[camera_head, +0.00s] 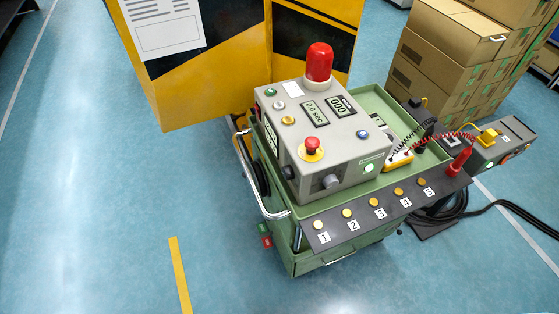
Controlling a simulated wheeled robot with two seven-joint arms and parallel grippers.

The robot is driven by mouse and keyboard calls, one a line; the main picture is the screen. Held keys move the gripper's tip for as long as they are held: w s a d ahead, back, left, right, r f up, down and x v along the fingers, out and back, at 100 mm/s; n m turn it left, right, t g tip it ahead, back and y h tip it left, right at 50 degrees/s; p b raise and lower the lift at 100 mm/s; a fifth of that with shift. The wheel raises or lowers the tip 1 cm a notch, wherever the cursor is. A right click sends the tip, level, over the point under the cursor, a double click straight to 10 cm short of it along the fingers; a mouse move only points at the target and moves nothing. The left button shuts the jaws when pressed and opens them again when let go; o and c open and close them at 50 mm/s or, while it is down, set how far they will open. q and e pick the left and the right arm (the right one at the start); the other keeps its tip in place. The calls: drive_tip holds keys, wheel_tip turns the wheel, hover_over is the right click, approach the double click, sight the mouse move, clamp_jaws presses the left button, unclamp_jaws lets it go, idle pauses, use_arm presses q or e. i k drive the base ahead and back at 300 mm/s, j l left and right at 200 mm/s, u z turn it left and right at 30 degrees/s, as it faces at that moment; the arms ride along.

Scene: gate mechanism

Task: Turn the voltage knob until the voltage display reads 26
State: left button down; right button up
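A grey control box (322,139) sits on a green cart. Its sloped top carries a display reading 000 (340,106) and a display reading 0.0 sec (315,113). Small print by the displays is too small to read, so I cannot tell for sure which shows voltage; neither reads 26. A dark grey knob (330,181) sticks out of the box's front face. A smaller dark knob (288,172) is at the front left; neither knob has a readable label. Neither of my grippers is in view.
The box has a red beacon (319,62) and a red mushroom button (312,144). A dark strip (366,224) with yellow buttons numbered 1 to 5 runs along the green cart's (314,260) front. Cardboard boxes (440,70) stand at the right. The floor left and in front is clear.

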sight(288, 172)
drive_tip(key=k+j+z, duration=0.2)
drive_tip(key=j, duration=0.3)
drive_tip(key=k+j+z, duration=0.2)
drive_tip(key=j, duration=0.3)
drive_tip(key=k+j+z, duration=0.25)
drive_tip(key=j, duration=0.25)
drive_tip(key=k+j+z, duration=0.2)
drive_tip(key=j, duration=0.2)
drive_tip(key=k, duration=0.05)
